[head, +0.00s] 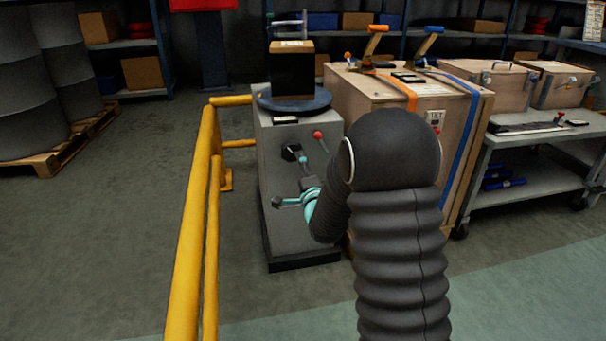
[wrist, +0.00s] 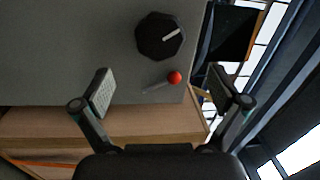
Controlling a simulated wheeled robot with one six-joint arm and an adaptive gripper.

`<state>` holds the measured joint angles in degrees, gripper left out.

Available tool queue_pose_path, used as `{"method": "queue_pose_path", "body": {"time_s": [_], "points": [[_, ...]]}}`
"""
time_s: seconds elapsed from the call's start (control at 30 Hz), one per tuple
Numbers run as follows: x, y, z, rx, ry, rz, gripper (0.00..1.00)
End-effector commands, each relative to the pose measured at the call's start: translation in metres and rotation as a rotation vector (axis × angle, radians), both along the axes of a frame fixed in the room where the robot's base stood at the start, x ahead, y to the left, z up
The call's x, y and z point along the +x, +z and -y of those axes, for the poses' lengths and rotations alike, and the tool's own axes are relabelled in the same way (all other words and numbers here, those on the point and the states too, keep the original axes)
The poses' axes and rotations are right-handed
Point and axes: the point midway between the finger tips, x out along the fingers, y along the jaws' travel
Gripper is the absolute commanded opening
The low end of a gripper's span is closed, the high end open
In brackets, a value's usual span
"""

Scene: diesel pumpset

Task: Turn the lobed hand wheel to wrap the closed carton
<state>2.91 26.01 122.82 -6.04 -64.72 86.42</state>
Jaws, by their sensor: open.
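The lobed hand wheel (head: 291,152) is a dark knob on the front of a grey cabinet (head: 285,225). In the wrist view the wheel (wrist: 153,42) shows blunt lobes and a pale pointer bar, ahead of the fingers and apart from them. The closed carton (head: 292,72), with a tan top and dark sides, stands on a round dark turntable (head: 268,100) above the cabinet. My gripper (head: 291,180) is open and empty, its fingers spread in front of the cabinet. The wrist view also shows both open fingers (wrist: 165,89). My arm hides part of the cabinet's right side.
A red-ball lever (head: 318,135) sits beside the wheel; its ball (wrist: 174,77) lies between the fingers' lines in the wrist view. A yellow rail (head: 195,215) stands left of the cabinet. A strapped wooden crate (head: 365,90) adjoins its right.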

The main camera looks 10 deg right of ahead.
Motion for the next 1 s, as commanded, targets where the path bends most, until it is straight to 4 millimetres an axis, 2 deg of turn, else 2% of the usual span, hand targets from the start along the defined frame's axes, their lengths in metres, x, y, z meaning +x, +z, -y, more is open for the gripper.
{"method": "queue_pose_path", "body": {"time_s": [0.2, 0.57, 0.67, 0.77, 0.8, 1.0], "points": [[-0.017, -0.002, 0.001, 0.000, 0.000, 0.000, 0.98], [-0.019, -0.002, 0.003, 0.000, -0.003, 0.000, 0.99], [-0.018, -0.014, 0.015, 0.001, -0.021, -0.018, 0.99], [-0.017, -0.039, 0.031, -0.004, -0.037, -0.051, 0.99], [-0.017, -0.048, 0.036, -0.043, -0.035, -0.052, 0.99], [-0.018, -0.058, 0.041, -0.358, -0.029, 0.001, 0.99]]}}
